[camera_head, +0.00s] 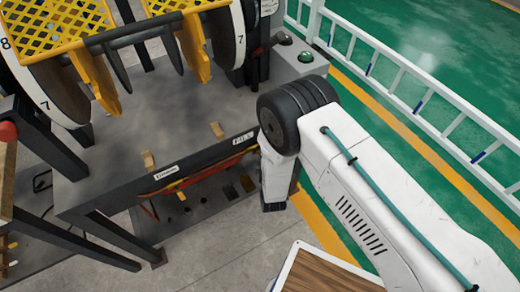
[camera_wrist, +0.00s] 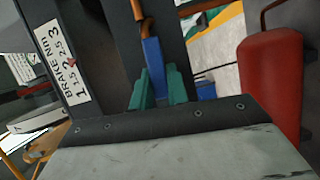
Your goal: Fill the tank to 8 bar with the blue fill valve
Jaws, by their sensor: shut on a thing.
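The blue valve handle (camera_wrist: 152,62) stands upright in the middle of the wrist view, below a copper-coloured pipe. My gripper (camera_wrist: 160,84) has its two green fingers on either side of the handle's lower part and is shut on it. The handle's lower end is hidden between the fingers and behind the gripper body. A red tank (camera_wrist: 270,88) stands at the right of the wrist view. No pressure gauge can be made out. In the head view my arm hides the handle and the fingers.
A label (camera_wrist: 62,62) reading "BRAKE Nm" is at the left in the wrist view. A dark steel bench frame (camera_head: 170,170) and a machine with numbered wheels (camera_head: 236,40) stand at the left. A white railing (camera_head: 425,95) runs along the right. A wooden-topped surface (camera_head: 320,275) is at the bottom.

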